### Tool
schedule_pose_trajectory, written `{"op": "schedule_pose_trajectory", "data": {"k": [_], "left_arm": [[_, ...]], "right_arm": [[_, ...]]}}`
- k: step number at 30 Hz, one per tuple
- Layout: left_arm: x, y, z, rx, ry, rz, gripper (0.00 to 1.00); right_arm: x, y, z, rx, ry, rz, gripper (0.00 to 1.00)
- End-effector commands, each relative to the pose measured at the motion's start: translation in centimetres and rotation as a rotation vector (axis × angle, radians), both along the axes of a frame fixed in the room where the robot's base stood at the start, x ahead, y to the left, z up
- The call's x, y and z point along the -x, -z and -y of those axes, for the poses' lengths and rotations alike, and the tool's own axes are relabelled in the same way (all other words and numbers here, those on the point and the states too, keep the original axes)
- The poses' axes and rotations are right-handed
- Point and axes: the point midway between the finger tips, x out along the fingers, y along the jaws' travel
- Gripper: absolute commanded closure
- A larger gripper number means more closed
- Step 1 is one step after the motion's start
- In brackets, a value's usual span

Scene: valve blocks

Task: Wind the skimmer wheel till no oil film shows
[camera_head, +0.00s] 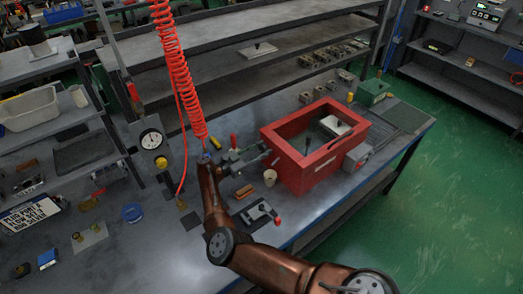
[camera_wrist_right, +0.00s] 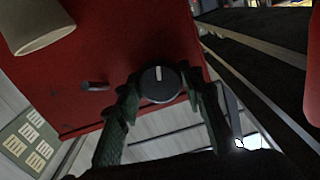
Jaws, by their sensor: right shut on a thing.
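A red open-topped tank (camera_head: 307,169) stands on the grey bench; its red face (camera_wrist_right: 100,45) fills much of the right wrist view. A dark round knob (camera_wrist_right: 160,86) with a white mark sits at that face, probably the skimmer wheel. My right gripper (camera_head: 266,156) reaches the tank's left side. In the wrist view its dark green fingers (camera_wrist_right: 162,92) are shut on the knob, one on each side. The tank's inside looks dark grey with a pale block (camera_head: 336,125) in it; I cannot tell whether oil film shows. My left gripper is not in view.
A beige cup (camera_head: 269,178) stands close to the tank and shows in the wrist view (camera_wrist_right: 36,22). A clamp-like tool with a red knob (camera_head: 262,212) lies in front. A red coiled hose (camera_head: 178,75) hangs near my right arm. A gauge (camera_head: 152,139) stands left.

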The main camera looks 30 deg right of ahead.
Motion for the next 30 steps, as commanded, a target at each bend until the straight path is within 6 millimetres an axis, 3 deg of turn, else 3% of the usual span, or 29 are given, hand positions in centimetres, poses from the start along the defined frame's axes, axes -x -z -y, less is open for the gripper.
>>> {"op": "schedule_pose_trajectory", "data": {"k": [30], "left_arm": [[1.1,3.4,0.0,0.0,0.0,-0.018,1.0]], "right_arm": [[0.1,0.4,0.0,-0.076,0.0,0.963,0.89]]}}
